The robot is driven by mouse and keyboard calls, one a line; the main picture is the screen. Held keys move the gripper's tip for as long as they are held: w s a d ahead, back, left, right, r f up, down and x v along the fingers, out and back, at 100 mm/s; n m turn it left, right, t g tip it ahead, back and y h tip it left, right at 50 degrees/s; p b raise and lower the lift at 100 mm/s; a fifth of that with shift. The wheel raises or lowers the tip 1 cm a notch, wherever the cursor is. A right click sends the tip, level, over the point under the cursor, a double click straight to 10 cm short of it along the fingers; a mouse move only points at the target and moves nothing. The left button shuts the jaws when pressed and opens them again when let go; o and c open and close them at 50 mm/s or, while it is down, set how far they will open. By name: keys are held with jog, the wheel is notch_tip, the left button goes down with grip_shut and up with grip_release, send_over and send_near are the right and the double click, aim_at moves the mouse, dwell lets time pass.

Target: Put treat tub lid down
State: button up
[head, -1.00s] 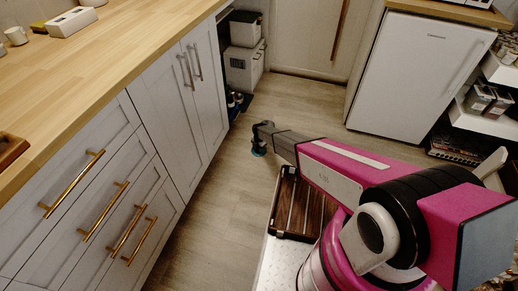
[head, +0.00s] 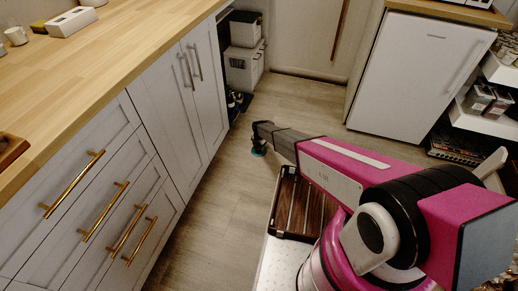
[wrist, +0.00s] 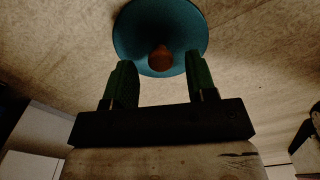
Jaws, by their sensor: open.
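The treat tub lid (wrist: 160,22) is a round teal disc with a brown knob (wrist: 160,60) at its middle, seen near the top of the wrist view. In the head view only a small teal part of the lid (head: 259,151) shows, low under the end of my arm. My gripper (wrist: 159,64) is open, its two dark green fingers on either side of the knob with a gap at each side. Whether the lid touches the floor is hard to tell. I see no tub.
The wooden floor (head: 215,205) around the lid looks clear. White cabinets (head: 150,125) with a wooden counter (head: 110,55) stand on the left. A white fridge (head: 430,75) and shelves (head: 490,115) are at right. A dark slatted tray (head: 303,208) is below my arm.

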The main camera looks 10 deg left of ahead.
notch_tip(320, 180, up, 10)
jog(key=s+d+r+m, duration=0.2)
jog(key=d+r+m, duration=0.4)
jog(key=d+r, duration=0.55)
jog(key=s+d+r+m, duration=0.7)
jog(key=d+r+m, duration=0.1)
jog(key=d+r, duration=0.2)
jog(key=s+d+r+m, duration=0.8)
jog(key=d+r, duration=0.2)
jog(key=d, duration=0.2)
jog(key=s+d+r+m, duration=0.7)
jog(key=d+r+m, duration=0.1)
jog(key=d+r, duration=0.2)
jog(key=shift+s+d+r+m, duration=0.3)
jog(key=shift+s+d, duration=0.1)
jog(key=shift+d, duration=0.15)
